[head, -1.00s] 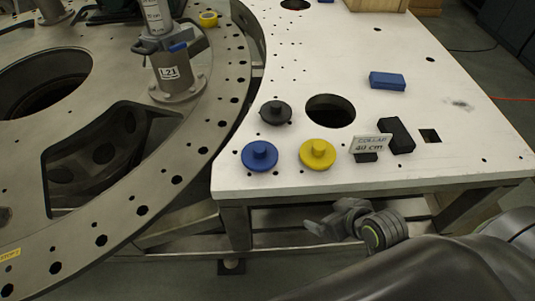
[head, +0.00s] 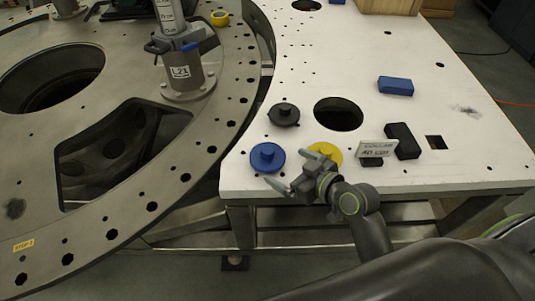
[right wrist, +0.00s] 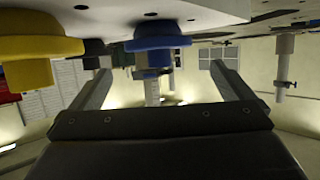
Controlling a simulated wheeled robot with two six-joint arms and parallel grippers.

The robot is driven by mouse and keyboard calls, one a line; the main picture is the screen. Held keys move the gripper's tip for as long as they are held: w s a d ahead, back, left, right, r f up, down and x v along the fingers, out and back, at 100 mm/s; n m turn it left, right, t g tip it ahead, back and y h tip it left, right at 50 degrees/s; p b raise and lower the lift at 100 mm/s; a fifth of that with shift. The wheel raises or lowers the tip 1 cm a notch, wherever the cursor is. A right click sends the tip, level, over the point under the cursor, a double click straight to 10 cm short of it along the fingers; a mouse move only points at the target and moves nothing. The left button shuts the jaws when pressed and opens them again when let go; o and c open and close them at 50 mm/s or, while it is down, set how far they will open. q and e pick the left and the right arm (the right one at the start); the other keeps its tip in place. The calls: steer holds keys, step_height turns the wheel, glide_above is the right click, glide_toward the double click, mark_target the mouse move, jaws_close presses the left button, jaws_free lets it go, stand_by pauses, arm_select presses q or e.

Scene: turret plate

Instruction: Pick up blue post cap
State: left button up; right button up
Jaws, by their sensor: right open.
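The blue post cap (head: 267,157) is a round disc with a raised knob, lying near the front left corner of the white table (head: 400,130). In the right wrist view the blue cap (right wrist: 158,38) shows upside down at the top, ahead of the jaws. My right gripper (head: 291,171) is open and empty, just right of the blue cap, with its fingers pointing left. In the right wrist view its fingers (right wrist: 163,90) are spread wide. The gripper partly hides the yellow cap (head: 326,152). My left gripper is not in view.
A black cap (head: 284,114) lies behind the blue one, left of a round hole. A collar sign (head: 377,149), a black block (head: 402,141) and a blue block (head: 395,86) lie to the right. The turret plate (head: 215,120) with a post (head: 182,72) is at left.

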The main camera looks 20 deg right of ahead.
mark_target(272, 157)
steer(key=p+x, duration=0.1)
steer(key=x, duration=0.3)
steer(key=shift+w+a, duration=0.1)
steer(key=shift+w, duration=0.05)
steer(key=shift+w+a+f+p, duration=0.1)
steer(key=shift+w+a+p, duration=0.1)
steer(key=shift+w+p, duration=0.3)
steer(key=p+x, duration=0.1)
steer(key=x, duration=0.2)
steer(key=shift+d, duration=0.15)
steer(key=shift+w+a+f, duration=0.2)
steer(key=shift+w+f, duration=0.1)
steer(key=shift+w, duration=0.15)
steer(key=c, duration=0.9)
